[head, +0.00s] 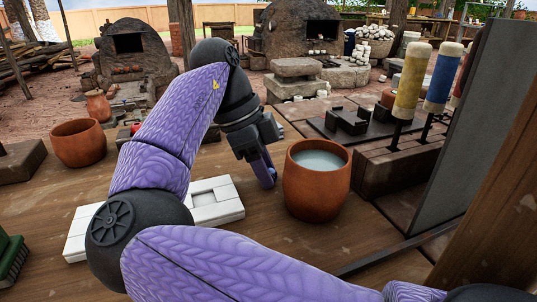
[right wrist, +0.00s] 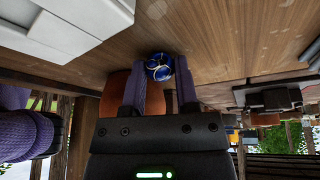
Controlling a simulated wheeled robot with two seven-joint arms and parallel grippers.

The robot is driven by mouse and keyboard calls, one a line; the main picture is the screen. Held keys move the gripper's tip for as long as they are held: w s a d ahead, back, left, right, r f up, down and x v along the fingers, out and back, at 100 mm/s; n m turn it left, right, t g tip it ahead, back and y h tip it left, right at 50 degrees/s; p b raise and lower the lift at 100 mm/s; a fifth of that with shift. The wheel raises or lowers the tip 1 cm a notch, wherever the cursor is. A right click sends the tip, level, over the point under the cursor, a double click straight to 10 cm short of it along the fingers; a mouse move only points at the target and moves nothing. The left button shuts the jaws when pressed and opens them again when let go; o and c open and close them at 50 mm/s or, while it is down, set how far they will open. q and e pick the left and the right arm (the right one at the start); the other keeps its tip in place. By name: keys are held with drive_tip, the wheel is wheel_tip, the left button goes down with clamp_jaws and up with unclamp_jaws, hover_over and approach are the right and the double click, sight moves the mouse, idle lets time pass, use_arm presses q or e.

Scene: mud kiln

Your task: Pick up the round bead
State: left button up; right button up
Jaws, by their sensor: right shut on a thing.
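The round bead (right wrist: 159,67) is glossy blue with pale bands. It shows in the right wrist view between the tips of my right gripper (right wrist: 160,80), which is shut on it. In the head view my right gripper (head: 266,170) points down just left of a terracotta pot (head: 318,190) with pale liquid in it. The bead is hidden there behind the fingers. The wooden table (head: 290,245) lies below the bead; I cannot tell whether the bead touches it. My left gripper is not in view.
A white slotted box (head: 225,205) lies left of the gripper, partly behind my arm. Another terracotta pot (head: 78,143) stands at the left. Upright coloured rollers (head: 410,82) and a grey panel (head: 480,125) stand at the right. Bare table lies in front of the filled pot.

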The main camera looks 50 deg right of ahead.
clamp_jaws()
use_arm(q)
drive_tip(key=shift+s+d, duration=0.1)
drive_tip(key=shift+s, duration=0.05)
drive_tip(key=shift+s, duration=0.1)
use_arm(e)
drive_tip(key=shift+r, duration=0.25)
use_arm(q)
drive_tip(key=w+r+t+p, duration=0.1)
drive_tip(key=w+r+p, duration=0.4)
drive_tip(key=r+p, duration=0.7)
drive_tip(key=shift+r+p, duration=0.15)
drive_tip(key=shift+p, duration=0.75)
use_arm(e)
wheel_tip(320, 180, up, 18)
drive_tip(key=shift+f, duration=0.2)
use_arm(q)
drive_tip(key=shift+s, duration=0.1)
